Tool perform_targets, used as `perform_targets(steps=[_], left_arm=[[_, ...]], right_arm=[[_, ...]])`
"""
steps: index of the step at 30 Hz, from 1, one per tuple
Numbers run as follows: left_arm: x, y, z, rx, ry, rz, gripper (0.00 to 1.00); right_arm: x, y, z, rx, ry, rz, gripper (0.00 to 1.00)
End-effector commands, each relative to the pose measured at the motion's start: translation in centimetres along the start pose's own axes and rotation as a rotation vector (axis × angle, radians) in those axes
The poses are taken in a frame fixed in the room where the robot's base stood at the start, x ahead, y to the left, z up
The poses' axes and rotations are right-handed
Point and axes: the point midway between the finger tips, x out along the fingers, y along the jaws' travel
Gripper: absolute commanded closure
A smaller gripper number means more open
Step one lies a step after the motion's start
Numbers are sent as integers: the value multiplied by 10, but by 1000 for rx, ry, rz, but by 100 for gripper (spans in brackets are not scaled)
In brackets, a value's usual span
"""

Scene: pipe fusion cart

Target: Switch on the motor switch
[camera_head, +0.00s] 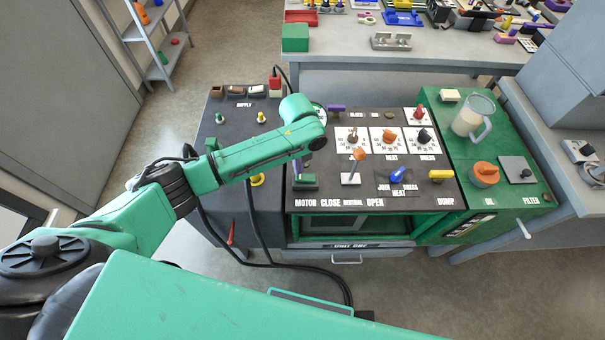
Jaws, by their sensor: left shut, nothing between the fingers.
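The motor switch (305,182) is a small green-and-dark block on the cart's dark panel, just above the printed word MOTOR. My left arm reaches in from the left, and its left gripper (299,167) points down right at the switch. The gripper is small here and partly hidden by my own wrist; its fingers are shut with nothing between them. The fingertips overlap the upper part of the switch in the picture; I cannot tell whether they touch it. The switch's position is hard to read. My right gripper is not in view.
Right of the switch stands a lever with an orange knob (360,154), then a blue knob (398,174) and a yellow knob (440,175). A clear jug (473,117) stands on the green section. Black cables (262,264) run down at the cart's left front.

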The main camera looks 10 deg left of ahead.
Motion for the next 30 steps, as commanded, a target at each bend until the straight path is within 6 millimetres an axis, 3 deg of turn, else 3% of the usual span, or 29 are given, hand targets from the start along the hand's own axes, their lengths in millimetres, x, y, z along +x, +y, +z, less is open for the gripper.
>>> perform_targets(steps=[30], left_arm=[[16, -1, -2, 0, 0, 2, 100]], right_arm=[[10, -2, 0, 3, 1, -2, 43]])
